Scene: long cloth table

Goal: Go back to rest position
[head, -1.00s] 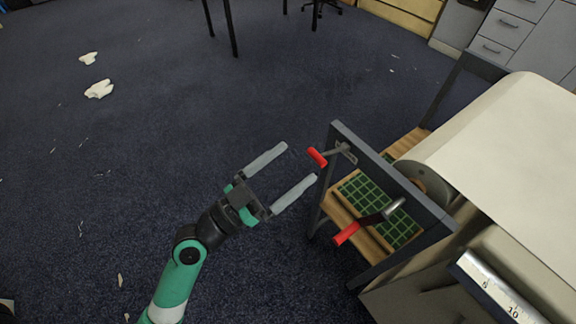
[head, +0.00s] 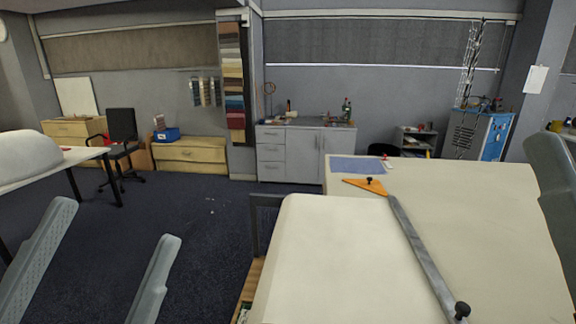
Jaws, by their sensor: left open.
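My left gripper (head: 119,219) shows at the lower left of the head view. Its two grey fingers point up and stand wide apart, with only dark floor seen between them. It is open and empty, to the left of the long cloth table (head: 500,235). One grey finger of my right gripper (head: 553,185) shows at the right edge, over the table's right side. The rest of that gripper is out of view, so its opening cannot be told.
A blue cloth (head: 357,169) lies behind. A white table (head: 75,160) and black chair (head: 122,140) stand left. The floor between is mostly clear.

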